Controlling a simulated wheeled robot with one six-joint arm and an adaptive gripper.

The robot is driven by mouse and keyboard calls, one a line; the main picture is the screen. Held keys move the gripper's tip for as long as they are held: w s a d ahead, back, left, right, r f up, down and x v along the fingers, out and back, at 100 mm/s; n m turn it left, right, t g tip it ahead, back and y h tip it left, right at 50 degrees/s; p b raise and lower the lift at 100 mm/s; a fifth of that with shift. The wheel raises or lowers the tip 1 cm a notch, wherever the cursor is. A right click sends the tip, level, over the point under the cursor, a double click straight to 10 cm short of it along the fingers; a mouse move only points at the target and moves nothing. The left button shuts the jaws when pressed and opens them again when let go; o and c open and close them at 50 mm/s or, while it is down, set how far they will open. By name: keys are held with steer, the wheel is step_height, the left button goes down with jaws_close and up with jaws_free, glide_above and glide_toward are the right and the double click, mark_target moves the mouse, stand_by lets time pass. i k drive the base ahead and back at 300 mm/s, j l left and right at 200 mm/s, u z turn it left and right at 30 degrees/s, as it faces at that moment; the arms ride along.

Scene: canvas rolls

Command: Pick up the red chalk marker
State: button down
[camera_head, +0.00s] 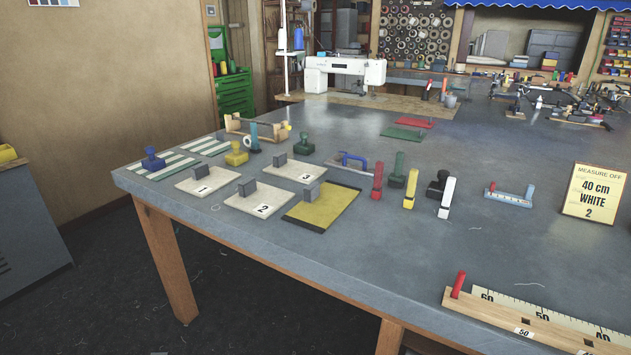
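A red upright marker (377,182) with a dark band near its lower part stands on the grey table, in the middle of the view. I take it for the red chalk marker. A yellow marker (410,190) and a white marker (447,198) of similar shape stand to its right. A dark green block-like piece (398,168) stands just behind it, to the right. A separate red peg (458,284) stands at the left end of the wooden ruler at the front right. My gripper is not in view.
Numbered white boards (186,184) and a yellow mat (340,207) lie left of the red marker. A blue-handled tool (350,160) lies just behind it. A wooden ruler (540,312) lies along the front right edge. The tabletop (390,255) in front of the markers is clear.

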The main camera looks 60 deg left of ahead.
mark_target(377, 188)
steer(key=u, duration=1.8)
steer(key=l+z, duration=0.1)
steer(key=z, duration=0.35)
steer(key=i+l+z, duration=0.1)
steer(key=z, duration=0.35)
steer(key=l+z, duration=0.1)
steer(key=z, duration=0.35)
steer(key=u, duration=1.5)
steer(key=i+j+z, duration=0.1)
steer(key=j, duration=0.25)
steer(key=i+j+z, duration=0.1)
steer(key=i+j, duration=0.2)
steer(key=i+j+z, duration=0.1)
steer(key=j, duration=0.3)
steer(key=i+j+z, duration=0.1)
steer(key=j, duration=0.3)
steer(key=i+j+z, duration=0.1)
steer(key=i+j, duration=0.15)
steer(key=j, duration=0.15)
